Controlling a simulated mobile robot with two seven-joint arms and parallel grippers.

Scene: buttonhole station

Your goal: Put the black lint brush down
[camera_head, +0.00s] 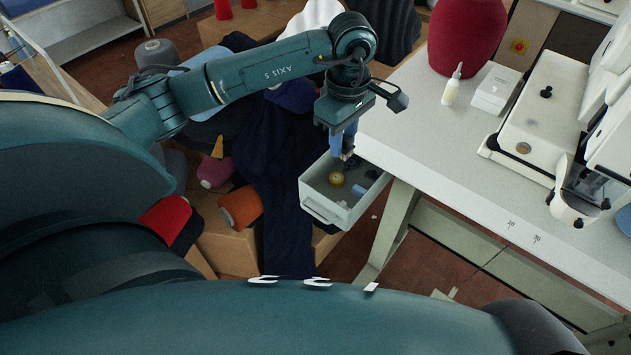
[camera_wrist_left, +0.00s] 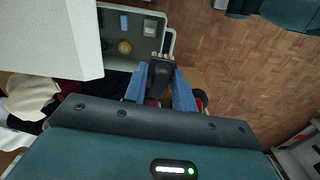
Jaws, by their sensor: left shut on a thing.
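My left gripper (camera_head: 344,152) hangs at the table's left edge, above the back part of an open light-grey drawer (camera_head: 325,209). In the left wrist view its two blue fingers (camera_wrist_left: 160,88) are shut on the black lint brush (camera_wrist_left: 161,76), which sits between the tips. The drawer (camera_wrist_left: 171,41) shows just beyond the fingers there, with the brush apart from its contents in the picture. In the head view the brush is mostly hidden by the gripper and too small to make out. My right gripper is not in view.
The drawer holds a yellow round thing (camera_head: 337,178), a dark item (camera_head: 372,174) and a blue one (camera_wrist_left: 124,22). The white table (camera_head: 420,130) carries a small bottle (camera_head: 452,86), a white box (camera_head: 496,89) and a machine. Boxes with cones and dark cloth (camera_head: 287,215) stand left of the drawer.

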